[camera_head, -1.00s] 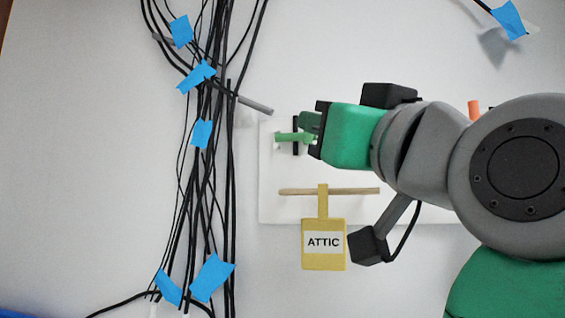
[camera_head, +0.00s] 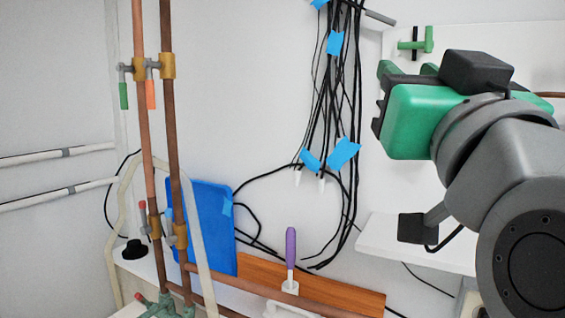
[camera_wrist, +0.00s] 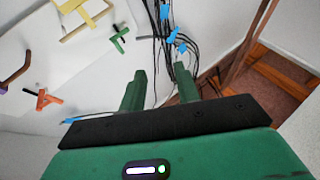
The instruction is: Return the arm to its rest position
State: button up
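My gripper (camera_wrist: 160,86) has two green fingers standing apart with nothing between them in the wrist view. In the head view my gripper (camera_head: 405,70) is at the right, angled toward the back wall, and its fingers are partly hidden behind its own body. A green T-shaped handle (camera_head: 415,46) on the white wall panel is just above it in the picture. In the wrist view the green handle (camera_wrist: 119,38) is beyond the fingers and to their left, clear of them.
Black cables (camera_head: 333,110) with blue tape hang left of my gripper. Copper pipes (camera_head: 173,110) with valves stand at the left, near a blue panel (camera_head: 205,225). A purple handle (camera_head: 291,246) stands low in the middle. A white shelf (camera_head: 405,245) is below my arm. An orange handle (camera_wrist: 42,98) is at the left.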

jog(key=s+a+f+t+p, duration=0.2)
jog(key=s+a+f+p, duration=0.4)
jog(key=s+a+f, duration=0.4)
jog(key=s+a, duration=0.2)
jog(key=a, duration=0.1)
